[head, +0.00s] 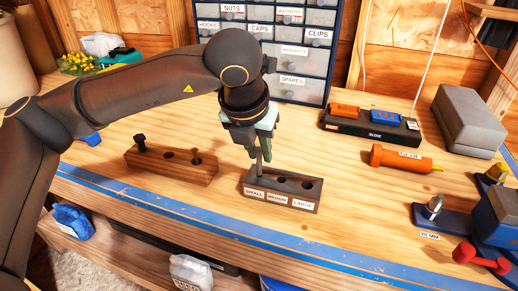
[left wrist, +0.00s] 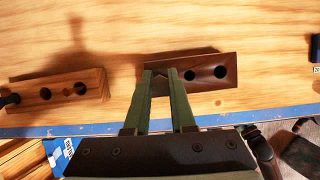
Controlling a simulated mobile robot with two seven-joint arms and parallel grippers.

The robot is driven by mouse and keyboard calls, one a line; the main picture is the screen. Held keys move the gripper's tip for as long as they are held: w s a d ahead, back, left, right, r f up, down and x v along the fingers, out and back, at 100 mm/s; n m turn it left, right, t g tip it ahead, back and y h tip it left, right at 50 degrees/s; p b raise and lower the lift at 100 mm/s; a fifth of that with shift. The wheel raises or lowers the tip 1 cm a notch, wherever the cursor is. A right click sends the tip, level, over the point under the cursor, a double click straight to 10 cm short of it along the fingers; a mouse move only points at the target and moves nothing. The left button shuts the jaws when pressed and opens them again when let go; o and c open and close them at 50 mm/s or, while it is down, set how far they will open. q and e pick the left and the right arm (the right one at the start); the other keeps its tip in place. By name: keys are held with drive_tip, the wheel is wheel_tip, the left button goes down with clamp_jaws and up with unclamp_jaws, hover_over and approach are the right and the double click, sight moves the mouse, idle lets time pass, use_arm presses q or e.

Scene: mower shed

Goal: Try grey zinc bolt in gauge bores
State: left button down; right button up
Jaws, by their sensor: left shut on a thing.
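The gauge block (head: 312,187) is dark, with bores labelled SMALL, MEDIUM and LARGE. It lies near the bench's front and also shows in the left wrist view (left wrist: 205,81). My left gripper (head: 261,154) points down over its left, SMALL end and is shut on the grey zinc bolt (head: 259,168). The bolt's lower part meets the block there; I cannot tell how deep it sits. In the left wrist view my fingers (left wrist: 162,76) cover the small bore and mostly hide the bolt. The medium and large bores look empty. My right gripper is not in view.
A drawer cabinet (head: 290,52) stands behind. An orange tube (head: 400,158), a black tray (head: 355,124) and blue stands (head: 432,225) are to the right.

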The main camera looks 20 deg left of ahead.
use_arm(q)
drive_tip(key=shift+f, duration=0.3)
drive_tip(key=shift+r, duration=0.2)
drive_tip(key=shift+r, duration=0.25)
drive_tip(key=shift+b, duration=0.55)
drive_tip(key=shift+f+b, duration=0.45)
drive_tip(key=shift+b, duration=0.05)
drive_tip(key=shift+r, duration=0.25)
drive_tip(key=shift+r, duration=0.2)
idle(1.0)
